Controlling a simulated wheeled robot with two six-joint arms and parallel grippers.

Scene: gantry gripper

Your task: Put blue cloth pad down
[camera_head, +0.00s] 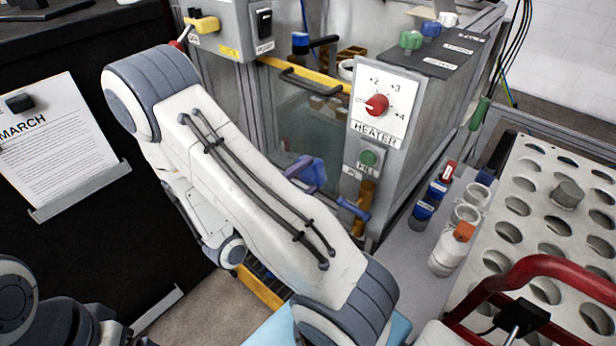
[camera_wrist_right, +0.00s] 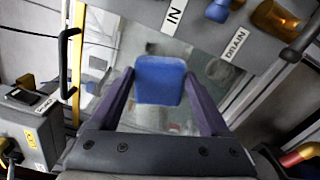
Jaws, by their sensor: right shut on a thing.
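The blue cloth pad (camera_wrist_right: 158,80) is between the two purple fingers of my right gripper (camera_wrist_right: 160,92) in the right wrist view. The gripper is shut on it and holds it in front of a clear tank window. In the head view, the pad (camera_head: 316,172) and the purple fingers of the right gripper (camera_head: 299,170) show small beside the window, partly hidden by my white arm. I cannot tell whether the pad touches the window. My left gripper is not in view.
A heater panel (camera_head: 376,108) with a red knob stands right of the window. A bar handle (camera_head: 312,84) and amber valve (camera_wrist_right: 275,18) are close by. Several bottles (camera_head: 452,250) stand beside a white holed rack (camera_head: 520,205) at right. A paper sheet (camera_head: 55,145) hangs at left.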

